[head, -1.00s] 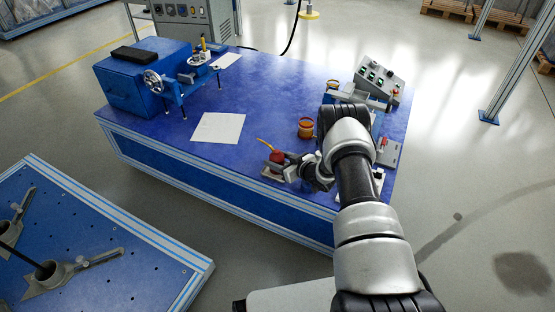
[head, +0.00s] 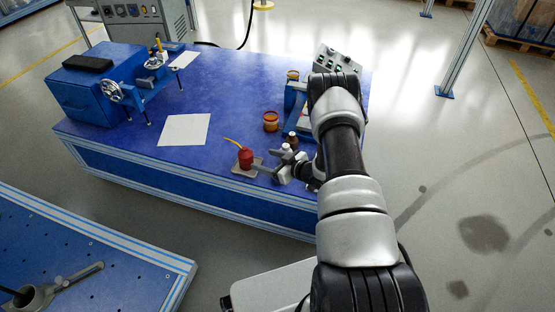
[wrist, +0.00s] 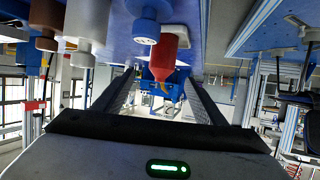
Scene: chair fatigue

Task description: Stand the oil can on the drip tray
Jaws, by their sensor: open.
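The red oil can (head: 246,158), with a thin yellow spout pointing up and left, stands upright on the grey drip tray (head: 236,170) near the table's front edge. My gripper (head: 265,176) is open, just right of the can and apart from it. In the wrist view, which is upside down, the can (wrist: 164,58) shows between and beyond the two open fingers (wrist: 160,90). Nothing is held. The tray's pale underside edge lies close to the can's base there.
The table middle is clear.

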